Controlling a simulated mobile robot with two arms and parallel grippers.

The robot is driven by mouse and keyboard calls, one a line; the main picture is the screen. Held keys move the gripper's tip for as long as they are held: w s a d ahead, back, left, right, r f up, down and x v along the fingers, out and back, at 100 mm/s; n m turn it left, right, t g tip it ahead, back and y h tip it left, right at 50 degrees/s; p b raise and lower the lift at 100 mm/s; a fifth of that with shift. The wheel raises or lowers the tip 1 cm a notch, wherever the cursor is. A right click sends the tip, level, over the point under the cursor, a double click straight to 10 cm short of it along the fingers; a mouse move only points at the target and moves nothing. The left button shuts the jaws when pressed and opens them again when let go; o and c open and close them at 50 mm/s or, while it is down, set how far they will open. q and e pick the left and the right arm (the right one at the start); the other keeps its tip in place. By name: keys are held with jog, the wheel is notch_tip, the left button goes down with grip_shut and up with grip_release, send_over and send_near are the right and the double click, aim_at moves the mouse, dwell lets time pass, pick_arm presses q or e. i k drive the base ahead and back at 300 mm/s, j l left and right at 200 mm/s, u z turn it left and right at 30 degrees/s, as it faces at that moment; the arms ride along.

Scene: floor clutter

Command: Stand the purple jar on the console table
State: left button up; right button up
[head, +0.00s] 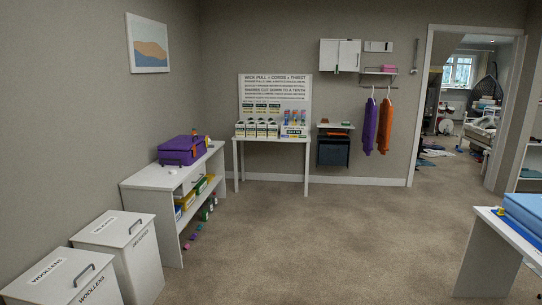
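I cannot pick out a purple jar for certain. Several small coloured objects (193,237), some pinkish or purple, lie on the carpet in front of the left shelf unit and are too small to tell apart. Two white pieces could be the console table, and I cannot tell which: the long white table with a lower shelf (150,184) along the left wall, or the slim white table (272,140) at the back wall. Neither of my grippers is in view.
A purple case (182,150) sits on the left table. Small boxes (262,129) stand on the back table. Two white lidded bins (127,250) stand at front left. A white desk (488,250) is at right. Middle carpet is clear; a doorway (465,120) opens at back right.

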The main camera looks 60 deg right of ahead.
aim_at(161, 181)
jog(key=i+l+z, duration=0.5)
jog(key=i+z, duration=0.15)
jog(key=z, duration=0.15)
jog(key=i+l+z, duration=0.1)
jog(key=i+z, duration=0.35)
jog(key=i, duration=2.2)
jog(key=i+z, duration=0.1)
jog(key=i, duration=0.4)
jog(key=i+j, duration=0.15)
jog(key=i, duration=0.3)
jog(key=i+j+z, duration=0.15)
jog(key=i, duration=0.35)
